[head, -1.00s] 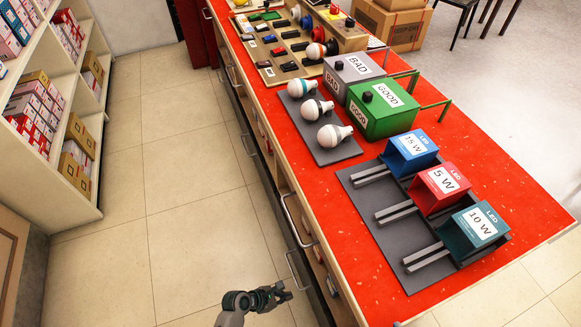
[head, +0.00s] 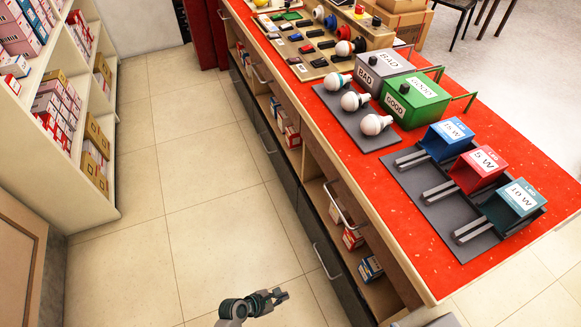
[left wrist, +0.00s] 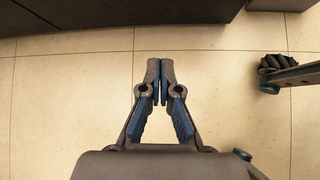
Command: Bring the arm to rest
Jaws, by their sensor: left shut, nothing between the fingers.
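My left gripper (head: 277,297) is low in the head view, over the tiled floor and left of the counter's drawer fronts. It is apart from the counter. In the left wrist view the two fingers of my left gripper (left wrist: 160,72) meet at the tips, shut and empty, with bare floor tiles below. My right gripper is not in view.
A red-topped counter (head: 300,110) runs along the right, with bulbs (head: 355,100), a grey BAD box (head: 384,68), a green GOOD box (head: 413,102) and LED boxes (head: 478,170) on it. Shelves (head: 105,140) stand at the left. The floor (head: 190,180) between is clear.

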